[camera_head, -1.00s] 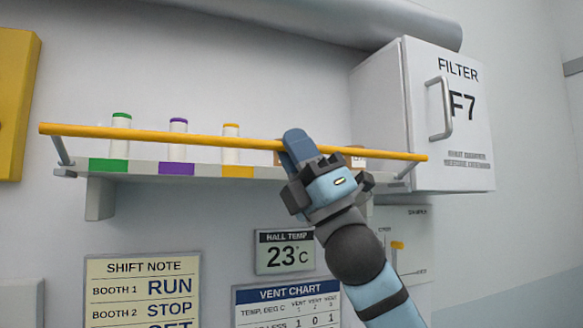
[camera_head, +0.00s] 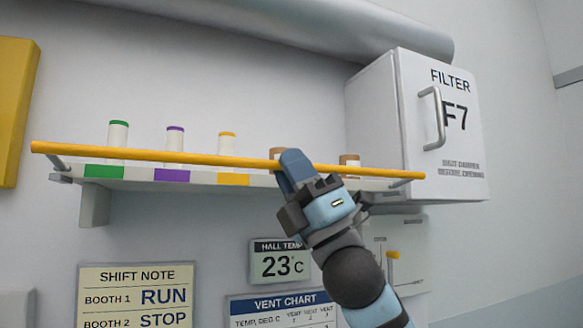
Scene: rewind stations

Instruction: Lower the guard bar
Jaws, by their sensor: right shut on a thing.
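The yellow guard bar (camera_head: 150,154) runs along the front of a white wall shelf (camera_head: 205,178), just above the shelf's front edge. Grey pivot arms join it to the shelf at both ends. My right gripper (camera_head: 293,168) is shut on the bar right of its middle, and its blue fingers cover that stretch of the bar. My left gripper is not in view.
Bottles with green (camera_head: 118,133), purple (camera_head: 175,138) and yellow (camera_head: 227,144) caps stand on the shelf, with brown-topped ones to the right. A filter cabinet (camera_head: 420,125) with a handle adjoins the right end. Signs hang below.

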